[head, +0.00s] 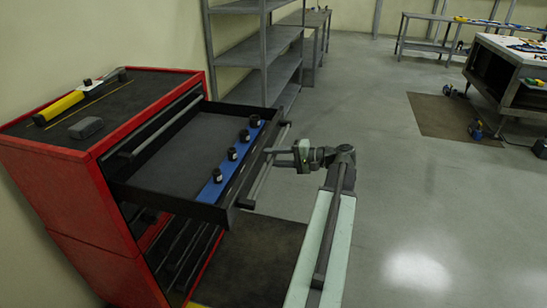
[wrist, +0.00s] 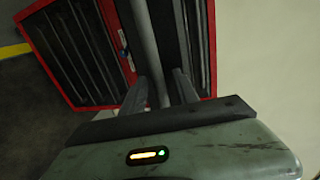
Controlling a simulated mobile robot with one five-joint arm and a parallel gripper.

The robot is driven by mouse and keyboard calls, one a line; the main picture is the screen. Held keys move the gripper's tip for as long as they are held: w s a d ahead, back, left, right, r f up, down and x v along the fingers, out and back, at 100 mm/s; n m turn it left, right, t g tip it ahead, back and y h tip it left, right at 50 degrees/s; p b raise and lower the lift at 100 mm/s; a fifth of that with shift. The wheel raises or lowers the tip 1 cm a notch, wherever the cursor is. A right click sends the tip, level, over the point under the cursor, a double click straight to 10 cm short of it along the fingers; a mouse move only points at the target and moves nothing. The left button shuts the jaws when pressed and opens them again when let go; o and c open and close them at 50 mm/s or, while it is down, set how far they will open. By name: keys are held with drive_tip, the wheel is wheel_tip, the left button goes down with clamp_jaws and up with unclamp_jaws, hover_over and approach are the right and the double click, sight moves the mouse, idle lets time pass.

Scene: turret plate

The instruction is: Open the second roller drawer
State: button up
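A red tool cabinet (head: 113,250) with black drawers stands at the left in the head view. Its second drawer (head: 180,160), below the shut top drawer (head: 150,133), is pulled far out. A blue strip (head: 219,185) with several black sockets lies in it along the front. The drawer's grey bar handle (head: 262,178) runs along its front, and it also shows in the wrist view (wrist: 147,45). My gripper (head: 273,151) is at the handle; in the wrist view its fingers (wrist: 163,90) lie on both sides of the bar, closed on it. The exact contact is dark.
A yellow-and-black tool (head: 60,107) and a grey block (head: 86,128) lie on the cabinet top. Grey shelves (head: 262,55) stand behind the drawer. A dark mat (head: 262,250) lies below. The floor (head: 430,200) to the right is clear.

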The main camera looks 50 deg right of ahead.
drive_tip(key=p+v, duration=0.1)
drive_tip(key=v, duration=0.7)
drive_tip(key=shift+a, duration=0.1)
